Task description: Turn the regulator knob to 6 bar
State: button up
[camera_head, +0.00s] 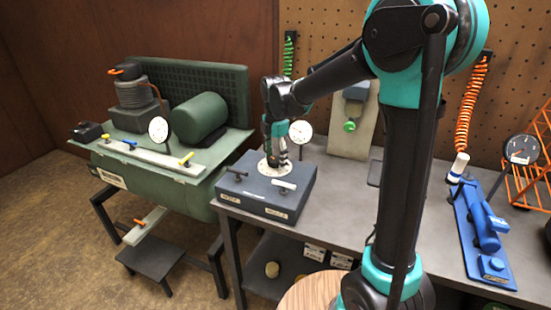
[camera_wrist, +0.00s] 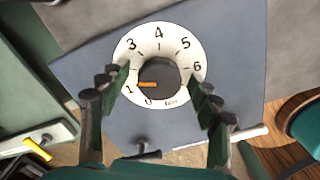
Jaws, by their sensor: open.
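The regulator knob (camera_wrist: 160,72) is a dark round knob in the middle of a white dial ring (camera_wrist: 188,50) with printed numbers. Its orange pointer (camera_wrist: 148,84) points left, close to the 1; the 2 is hidden behind a finger. The dial ring (camera_head: 265,170) lies on top of a blue-grey box (camera_head: 262,193) on the bench. My gripper (camera_wrist: 160,88) is open, with one finger on each side of the knob over the dial. In the head view my gripper (camera_head: 275,152) points down over the dial and hides the knob. Finger contact with the knob cannot be told.
A black handle (camera_head: 237,174) and a white handle (camera_head: 286,185) stand on the box near the dial. A round gauge (camera_head: 300,131) stands behind it. A green compressor (camera_head: 165,180) is at left; a blue tool (camera_head: 485,235) lies at right. The middle bench is mostly clear.

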jog(key=c, duration=1.1)
jog(key=shift+c, duration=0.2)
jog(key=shift+m, duration=0.3)
